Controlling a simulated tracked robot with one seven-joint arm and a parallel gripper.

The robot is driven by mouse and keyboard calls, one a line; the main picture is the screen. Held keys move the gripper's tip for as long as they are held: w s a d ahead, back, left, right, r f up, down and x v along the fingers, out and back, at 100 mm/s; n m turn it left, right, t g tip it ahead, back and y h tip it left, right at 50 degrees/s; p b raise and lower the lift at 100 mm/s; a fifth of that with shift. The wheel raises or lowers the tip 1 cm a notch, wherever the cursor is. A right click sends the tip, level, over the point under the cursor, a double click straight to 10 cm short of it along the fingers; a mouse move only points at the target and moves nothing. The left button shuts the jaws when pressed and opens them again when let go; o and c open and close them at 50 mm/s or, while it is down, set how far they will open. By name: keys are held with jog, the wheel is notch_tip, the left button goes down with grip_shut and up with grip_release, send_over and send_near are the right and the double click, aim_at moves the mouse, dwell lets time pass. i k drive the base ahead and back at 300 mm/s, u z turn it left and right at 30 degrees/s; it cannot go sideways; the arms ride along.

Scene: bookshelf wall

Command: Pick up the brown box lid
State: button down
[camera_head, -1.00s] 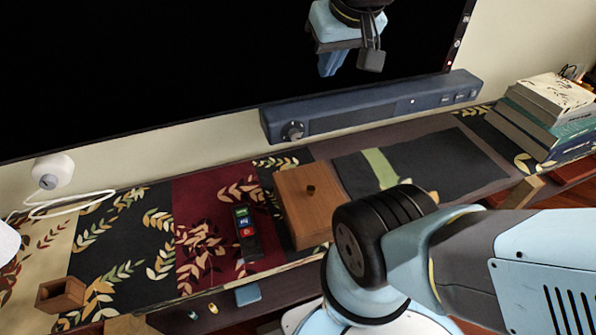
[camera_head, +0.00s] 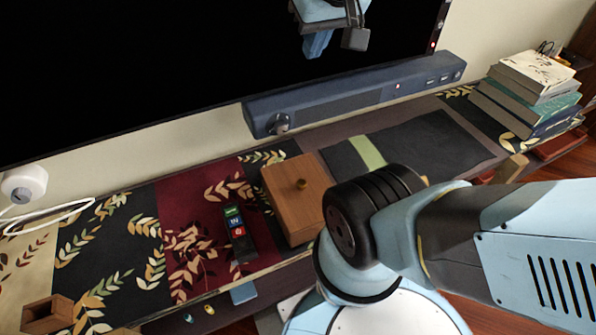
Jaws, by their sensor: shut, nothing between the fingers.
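The brown box lid (camera_head: 285,211) has a small round knob and rests flat on the box, at the middle of the shelf. Its lower right corner is close to my arm in the picture. My gripper (camera_head: 317,48) hangs at the top of the view in front of the black screen, with its fingers pointing down. It is shut and empty, well apart from the lid. Part of my gripper's upper side is cut off by the frame edge.
A small open wooden box (camera_head: 48,315) is at lower left. The dark mat right of the lid looks clear.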

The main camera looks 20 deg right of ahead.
aim_at(302, 187)
jog(key=u, duration=1.35)
jog(key=k, duration=1.7)
jog(key=z, duration=1.25)
jog(key=i, duration=1)
jog(key=u, duration=0.05)
